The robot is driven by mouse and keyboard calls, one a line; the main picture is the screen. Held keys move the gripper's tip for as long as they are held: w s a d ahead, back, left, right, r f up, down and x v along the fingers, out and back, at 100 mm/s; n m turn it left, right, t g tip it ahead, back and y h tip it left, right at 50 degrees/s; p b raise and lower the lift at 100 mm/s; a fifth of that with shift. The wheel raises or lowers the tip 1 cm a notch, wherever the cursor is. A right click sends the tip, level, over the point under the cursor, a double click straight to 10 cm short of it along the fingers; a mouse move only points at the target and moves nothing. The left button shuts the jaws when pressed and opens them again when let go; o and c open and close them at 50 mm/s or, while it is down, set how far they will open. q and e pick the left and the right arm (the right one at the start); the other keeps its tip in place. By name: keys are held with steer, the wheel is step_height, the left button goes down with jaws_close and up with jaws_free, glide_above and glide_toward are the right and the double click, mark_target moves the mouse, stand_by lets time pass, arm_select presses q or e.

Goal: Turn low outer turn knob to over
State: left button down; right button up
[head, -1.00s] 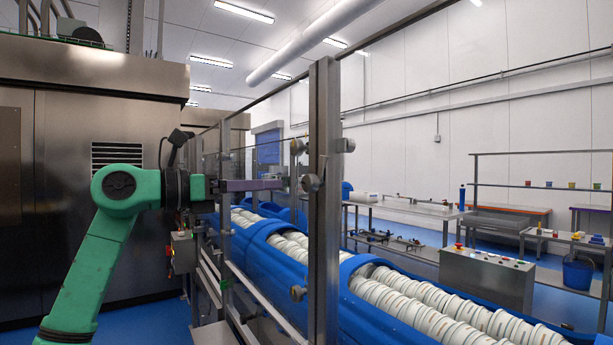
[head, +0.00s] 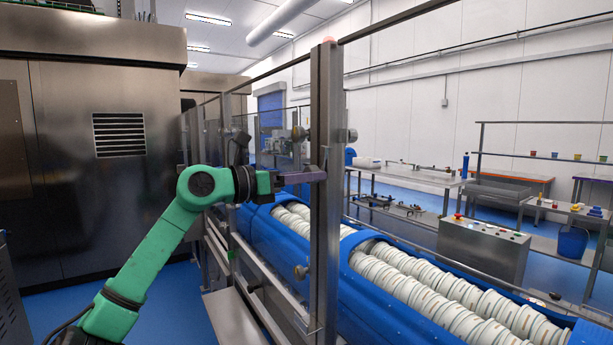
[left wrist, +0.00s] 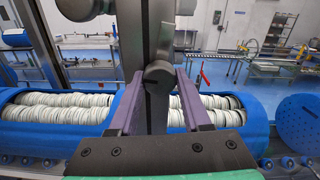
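My left gripper (head: 312,175) reaches from the left to the steel post (head: 326,230) of the guard. In the left wrist view its purple fingers stand apart, one on each side of a round dark knob (left wrist: 159,76) on the post. A gap shows beside the knob, so the fingers do not look closed on it. In the head view this knob is hidden by the gripper. Other knobs show on the post: one above on the left (head: 300,133), one above on the right (head: 345,135) and one lower down (head: 301,271). My right gripper is not in view.
Behind the post runs a blue conveyor (head: 385,300) with rows of white tubs (head: 415,282). Clear guard panels (head: 270,240) adjoin the post. A control box (head: 485,245) stands at right, and a steel cabinet (head: 60,170) fills the left.

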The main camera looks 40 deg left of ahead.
arm_select(q)
steer(key=shift+m, duration=0.4)
steer(key=m+b, duration=0.2)
steer(key=m, duration=1.3)
steer(key=shift+a+r+b, duration=0.1)
steer(key=shift+b, duration=0.2)
steer(key=shift+m, duration=0.4)
steer(key=shift+c, duration=1.8)
jaws_free()
